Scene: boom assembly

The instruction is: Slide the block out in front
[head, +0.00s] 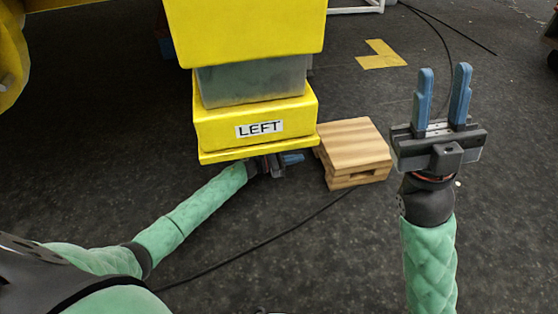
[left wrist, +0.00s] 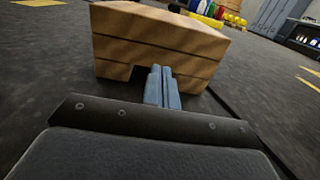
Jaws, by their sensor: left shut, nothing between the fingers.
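The wooden block (head: 352,148) lies on the dark floor just right of the yellow stand. It looks like stacked light-brown boards with a notch low in its front side. In the left wrist view the block (left wrist: 155,45) stands straight ahead. My left gripper (head: 293,159) is low beside the block's left side, partly under the yellow stand's edge. Its blue fingers (left wrist: 162,88) are together and empty, at the block's lower notch; I cannot tell whether they touch it. My right gripper (head: 441,95) is raised to the right of the block, with its blue fingers apart and nothing between them.
The yellow stand (head: 215,130) with the "LEFT" label hangs over my left gripper and sits close to the block. A black cable (head: 270,243) runs across the floor in front of the block. Yellow tape (head: 382,56) marks the floor behind.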

